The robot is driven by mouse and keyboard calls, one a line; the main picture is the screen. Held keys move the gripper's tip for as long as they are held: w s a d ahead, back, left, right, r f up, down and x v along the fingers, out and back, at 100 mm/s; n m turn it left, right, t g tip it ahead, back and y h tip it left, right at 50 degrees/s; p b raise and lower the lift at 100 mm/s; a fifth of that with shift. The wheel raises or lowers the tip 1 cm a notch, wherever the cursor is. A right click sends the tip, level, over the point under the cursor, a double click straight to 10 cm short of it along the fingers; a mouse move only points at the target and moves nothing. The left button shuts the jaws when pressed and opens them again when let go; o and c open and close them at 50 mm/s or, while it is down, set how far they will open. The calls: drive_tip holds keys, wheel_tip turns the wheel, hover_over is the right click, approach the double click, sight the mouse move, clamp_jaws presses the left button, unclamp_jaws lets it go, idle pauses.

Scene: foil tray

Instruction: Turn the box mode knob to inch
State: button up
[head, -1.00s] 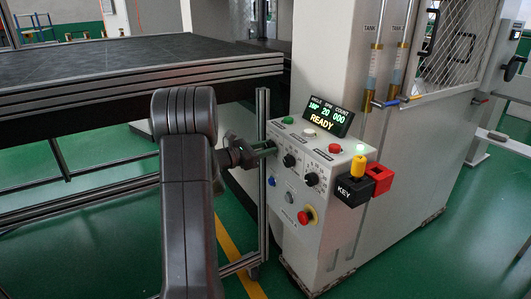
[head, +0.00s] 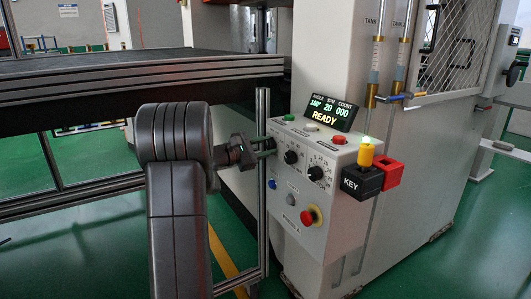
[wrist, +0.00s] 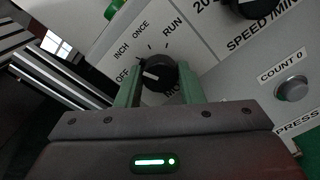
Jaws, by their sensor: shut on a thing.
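In the wrist view, the box mode knob (wrist: 164,76) is black and round with a white pointer mark. The mark points left, toward the side with the OFF and INCH labels; I cannot tell exactly which it meets. ONCE and RUN are printed above it. My gripper (wrist: 160,92) has its green fingers on either side of the knob and is shut on it. In the head view, my gripper (head: 268,147) reaches the left edge of the control box (head: 335,220), where it hides the mode knob.
Two more black knobs, a middle one (head: 291,157) and a right one (head: 315,173), sit close by. A red stop button (head: 308,216) is lower down. The display (head: 331,112) reads READY. A metal post (head: 262,180) stands just beside my gripper; a platform (head: 140,70) lies left.

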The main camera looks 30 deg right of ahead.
idle(0.4)
drive_tip(key=o, duration=1)
drive_tip(key=s+a+p, duration=0.1)
drive_tip(key=a, duration=1.3)
drive_tip(key=shift+d, duration=0.1)
drive_tip(key=d, duration=0.9)
drive_tip(key=w+d+b, duration=0.1)
drive_tip(key=d, duration=0.3)
drive_tip(key=shift+d, duration=0.4)
